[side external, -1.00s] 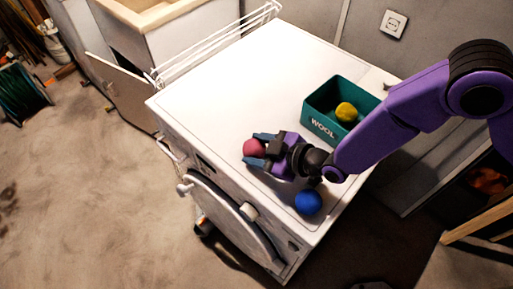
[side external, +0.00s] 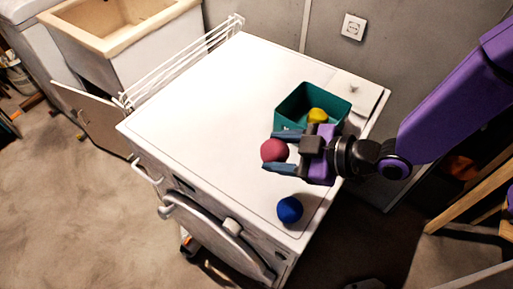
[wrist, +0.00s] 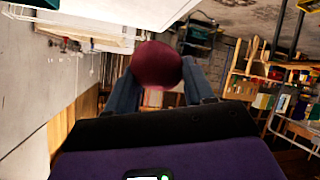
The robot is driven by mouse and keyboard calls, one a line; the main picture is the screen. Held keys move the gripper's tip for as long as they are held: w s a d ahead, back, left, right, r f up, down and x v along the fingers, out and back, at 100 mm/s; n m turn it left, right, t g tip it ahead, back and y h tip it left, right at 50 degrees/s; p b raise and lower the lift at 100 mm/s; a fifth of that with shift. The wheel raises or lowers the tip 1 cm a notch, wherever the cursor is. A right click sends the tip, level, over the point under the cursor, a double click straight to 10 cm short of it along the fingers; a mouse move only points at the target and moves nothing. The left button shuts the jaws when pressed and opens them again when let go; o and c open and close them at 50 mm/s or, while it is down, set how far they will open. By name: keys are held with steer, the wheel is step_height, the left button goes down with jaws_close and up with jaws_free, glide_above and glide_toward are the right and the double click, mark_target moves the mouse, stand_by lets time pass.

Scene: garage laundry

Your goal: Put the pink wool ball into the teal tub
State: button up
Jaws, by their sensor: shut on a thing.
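The pink wool ball (side external: 274,150) is held between the two fingers of my gripper (side external: 280,152), which is shut on it. The ball also shows between the fingertips in the wrist view (wrist: 157,64). The gripper holds it above the white machine top, in front of and to the left of the teal tub. The teal tub (side external: 291,104) stands open on the machine top, with a yellow ball (side external: 317,116) inside. My gripper hides the tub's lower front part in the side view.
A blue ball (side external: 290,209) lies on the washing machine top (side external: 215,100) near its front right edge. A white wire rack (side external: 185,62) and a sink (side external: 115,25) stand at the back left. The left part of the top is clear.

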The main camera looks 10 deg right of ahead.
mark_target(284, 153)
steer(key=v, duration=0.3)
steer(key=w+d+r+m+t+h, duration=0.2)
steer(key=w+d+m+h, duration=0.15)
steer(key=d, duration=0.45)
steer(key=w+d+r+m+t+h, duration=0.2)
steer(key=w+d+r, duration=0.15)
steer(key=d, duration=0.45)
steer(key=w+a+f, duration=0.2)
steer(key=w+f, duration=0.2)
steer(key=w+a+f, duration=0.2)
steer(key=w+f, duration=0.2)
steer(key=w+a+f, duration=0.3)
steer(key=w+f, duration=0.1)
steer(key=shift+w+f, duration=0.1)
steer(key=shift+f, duration=0.75)
steer(key=shift+f, duration=0.25)
steer(key=shift+f, duration=0.35)
